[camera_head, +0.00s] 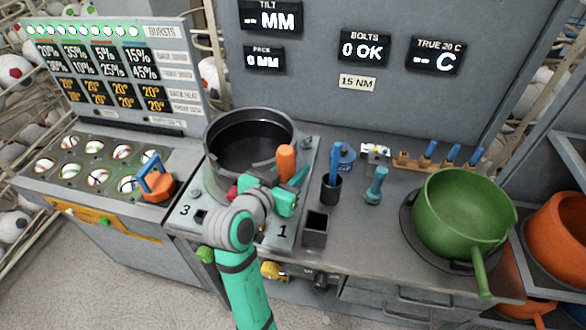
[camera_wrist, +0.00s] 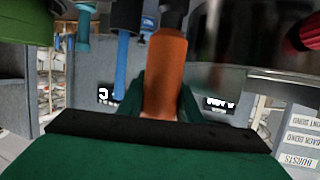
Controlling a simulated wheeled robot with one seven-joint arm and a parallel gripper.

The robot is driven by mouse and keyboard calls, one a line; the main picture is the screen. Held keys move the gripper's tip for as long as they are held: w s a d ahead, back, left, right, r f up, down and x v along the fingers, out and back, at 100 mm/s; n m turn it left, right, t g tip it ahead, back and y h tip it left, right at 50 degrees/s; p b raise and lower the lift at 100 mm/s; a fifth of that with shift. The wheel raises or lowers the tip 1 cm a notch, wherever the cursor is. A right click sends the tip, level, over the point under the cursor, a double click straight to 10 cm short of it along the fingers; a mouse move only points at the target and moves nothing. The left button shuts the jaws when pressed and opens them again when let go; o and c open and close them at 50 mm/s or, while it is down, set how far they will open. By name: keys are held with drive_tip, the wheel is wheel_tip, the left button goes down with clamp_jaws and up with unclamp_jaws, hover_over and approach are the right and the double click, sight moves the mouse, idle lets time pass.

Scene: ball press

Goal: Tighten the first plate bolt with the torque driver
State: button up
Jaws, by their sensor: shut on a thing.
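My gripper (camera_head: 289,186) is shut on the orange handle of a driver (camera_head: 286,160), which stands roughly upright beside the front right of the dark round pot (camera_head: 255,150). In the wrist view the orange handle (camera_wrist: 165,75) sits between my teal fingers, with a dark shaft at its far end. The pot stands on a grey plate (camera_head: 188,213) marked 3 at front left and 1 at front right. My gripper and wrist cover part of the plate near the 1. The driver's tip and any bolt under it are hidden. The bolts display (camera_head: 364,49) reads 0 OK.
Right of the plate stand a small open dark box (camera_head: 315,230), a dark cup with a blue-handled tool (camera_head: 332,188) and a teal piece (camera_head: 376,186). A green pan (camera_head: 462,215) is farther right. An orange object with a blue handle (camera_head: 157,184) is at left.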

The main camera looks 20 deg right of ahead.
drive_tip(key=shift+f, duration=0.3)
idle(0.4)
drive_tip(key=shift+f, duration=0.9)
idle(1.3)
drive_tip(key=shift+r, duration=3.55)
